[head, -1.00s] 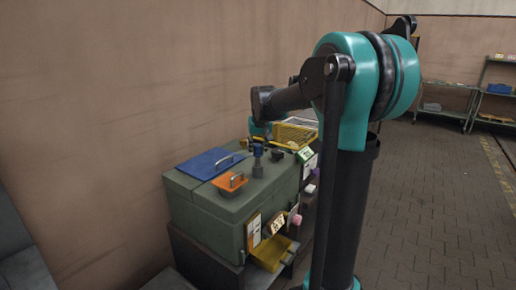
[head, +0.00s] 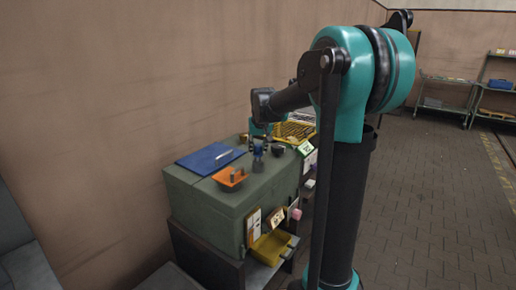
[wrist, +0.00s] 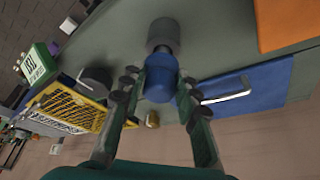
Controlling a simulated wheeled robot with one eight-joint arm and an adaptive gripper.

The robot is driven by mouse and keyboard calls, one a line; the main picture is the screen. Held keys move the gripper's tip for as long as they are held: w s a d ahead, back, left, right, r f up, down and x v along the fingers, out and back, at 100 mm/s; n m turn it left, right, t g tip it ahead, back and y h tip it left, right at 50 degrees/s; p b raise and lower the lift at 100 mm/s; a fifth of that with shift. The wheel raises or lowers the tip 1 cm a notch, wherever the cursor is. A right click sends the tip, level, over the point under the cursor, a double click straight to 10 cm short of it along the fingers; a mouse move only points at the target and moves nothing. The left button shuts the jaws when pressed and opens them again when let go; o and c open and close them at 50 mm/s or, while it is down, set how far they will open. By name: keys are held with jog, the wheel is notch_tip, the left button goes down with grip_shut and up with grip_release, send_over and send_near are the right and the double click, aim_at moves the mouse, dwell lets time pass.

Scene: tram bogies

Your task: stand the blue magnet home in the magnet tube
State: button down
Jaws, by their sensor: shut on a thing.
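The blue magnet (wrist: 160,80) is between the fingers of my gripper (wrist: 160,92) in the wrist view, and the gripper is shut on it. My gripper (head: 258,143) is small and partly hidden in the head view.
On the green cabinet (head: 222,203) are a blue plate (head: 206,161) with a handle, an orange tray (head: 230,180), a dark cup (head: 277,153) and a yellow basket (head: 296,130). A yellow bin (head: 270,247) hangs low in front. The wall is close behind.

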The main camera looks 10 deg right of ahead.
jog(key=shift+f, duration=1.15)
jog(key=c, duration=1)
grip_release()
jog(key=shift+c, duration=0.2)
jog(key=v, duration=1.2)
jog(key=s+d+f, duration=0.2)
jog(key=s+f, duration=1.1)
jog(key=s, duration=0.1)
jog(key=s+d+f, duration=0.2)
jog(key=s+f, duration=1.1)
jog(key=s, duration=0.1)
jog(key=shift+f, duration=0.3)
